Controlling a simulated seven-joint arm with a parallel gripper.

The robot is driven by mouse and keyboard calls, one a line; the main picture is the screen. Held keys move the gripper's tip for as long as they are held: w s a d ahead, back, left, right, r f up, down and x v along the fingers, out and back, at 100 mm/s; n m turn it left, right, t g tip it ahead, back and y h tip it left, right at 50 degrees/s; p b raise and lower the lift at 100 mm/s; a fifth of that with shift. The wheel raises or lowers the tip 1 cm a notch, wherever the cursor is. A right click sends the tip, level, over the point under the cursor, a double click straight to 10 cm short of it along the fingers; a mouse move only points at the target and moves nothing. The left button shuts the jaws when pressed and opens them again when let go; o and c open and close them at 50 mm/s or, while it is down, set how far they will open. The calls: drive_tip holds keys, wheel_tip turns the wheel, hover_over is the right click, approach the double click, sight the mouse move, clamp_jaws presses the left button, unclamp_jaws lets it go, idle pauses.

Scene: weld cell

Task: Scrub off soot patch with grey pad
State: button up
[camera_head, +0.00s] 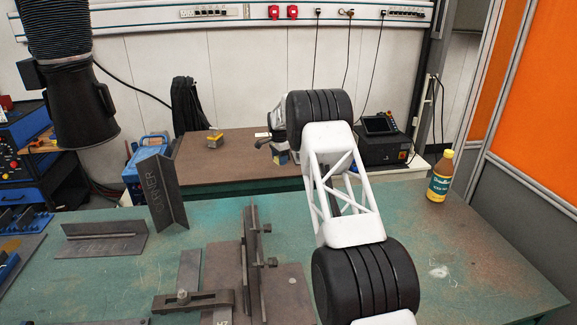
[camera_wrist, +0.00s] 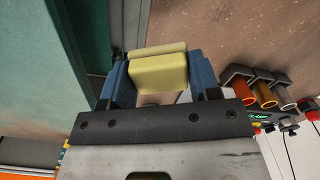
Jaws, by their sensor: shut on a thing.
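My gripper (camera_wrist: 158,82) shows in the wrist view with two blue fingers, shut on a pale yellow block-shaped pad (camera_wrist: 158,74). No grey face of this pad is clear there. In the head view my gripper (camera_head: 281,156) is small and partly hidden behind my white arm, over the near part of the brown table. A small grey and yellow block (camera_head: 214,140) sits on that table, left of my gripper. I cannot make out a soot patch in either view; my arm hides part of the tables.
The brown table (camera_head: 235,167) stands behind the green table (camera_head: 460,225). The green table bears an angled dark steel piece (camera_head: 158,190), a clamped plate assembly (camera_head: 250,270) and a yellow bottle (camera_head: 440,177). A black box (camera_head: 385,147) stands right of my arm. The green table's right side is mostly clear.

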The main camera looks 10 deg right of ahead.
approach(265, 168)
drive_tip(key=shift+w+r, duration=0.1)
drive_tip(key=shift+r, duration=0.2)
idle(0.4)
drive_tip(key=shift+f, duration=3.5)
drive_tip(key=shift+d+f, duration=0.55)
drive_tip(key=shift+f, duration=0.05)
drive_tip(key=shift+c, duration=0.6)
drive_tip(key=shift+d, duration=1.45)
drive_tip(key=shift+a, duration=2.1)
drive_tip(key=shift+r, duration=4.1)
